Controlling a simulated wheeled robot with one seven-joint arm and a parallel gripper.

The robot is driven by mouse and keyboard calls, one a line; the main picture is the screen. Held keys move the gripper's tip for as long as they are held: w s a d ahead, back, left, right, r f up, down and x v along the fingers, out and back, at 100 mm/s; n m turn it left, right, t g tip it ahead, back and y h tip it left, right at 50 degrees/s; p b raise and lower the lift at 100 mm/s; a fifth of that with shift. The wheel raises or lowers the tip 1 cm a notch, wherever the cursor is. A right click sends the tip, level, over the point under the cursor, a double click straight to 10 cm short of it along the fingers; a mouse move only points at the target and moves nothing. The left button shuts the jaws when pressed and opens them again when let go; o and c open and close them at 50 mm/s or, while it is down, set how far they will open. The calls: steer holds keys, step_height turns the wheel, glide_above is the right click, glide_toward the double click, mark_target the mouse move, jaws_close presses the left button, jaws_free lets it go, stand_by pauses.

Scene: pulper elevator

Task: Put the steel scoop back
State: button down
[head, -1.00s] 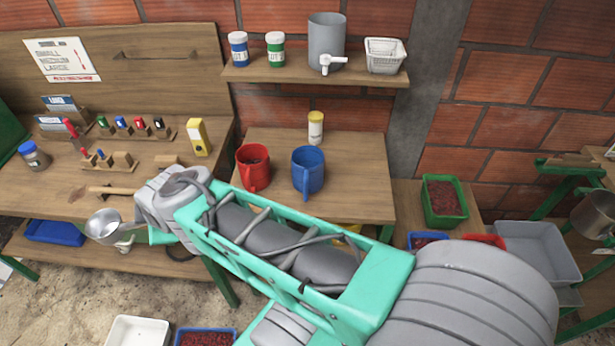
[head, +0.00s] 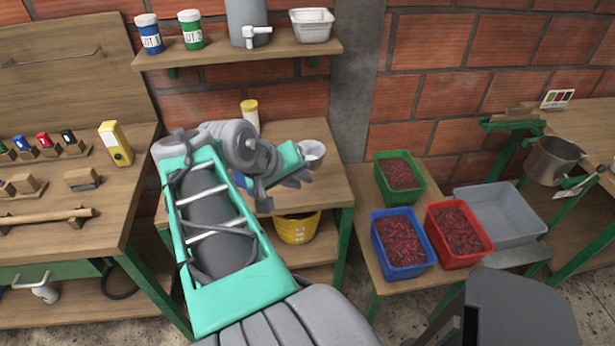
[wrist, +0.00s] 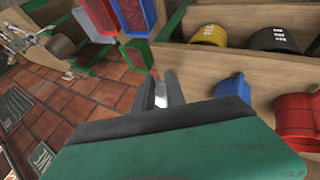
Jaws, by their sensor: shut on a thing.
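The steel scoop (head: 313,154) is a small round metal cup, held at the end of my arm in the head view. My gripper (head: 298,166) is shut on it, above the right part of the small middle table. The wrist view shows the two fingers (wrist: 168,90) close together with a pale sliver between them. The scoop's cup is not clearly visible there, and its handle is mostly hidden by my gripper in the head view.
Blue (head: 403,243), red (head: 458,234) and green (head: 400,176) crates of berries and a grey tub (head: 500,215) stand to the right. A steel pot (head: 553,160) is farther right. A shelf (head: 240,52) hangs above. The wrist view shows blue (wrist: 234,88) and red (wrist: 297,122) mugs nearby.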

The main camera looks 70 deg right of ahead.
steer(key=shift+m, duration=0.3)
steer(key=shift+w+d+f+p, duration=0.2)
steer(key=shift+w+d+f, duration=0.75)
steer(key=shift+d+f, duration=1.2)
steer(key=shift+w+d+f+p, duration=0.25)
steer(key=shift+w+d+f, duration=0.7)
steer(key=shift+d+f, duration=1.25)
steer(key=shift+w+d+f+p, duration=0.2)
steer(key=shift+w+d+f, duration=0.75)
steer(key=shift+d+f, duration=1.2)
steer(key=c, duration=1.4)
jaws_free()
steer(key=shift+a+f, duration=0.2)
steer(key=shift+a, duration=0.15)
steer(key=shift+o, duration=0.2)
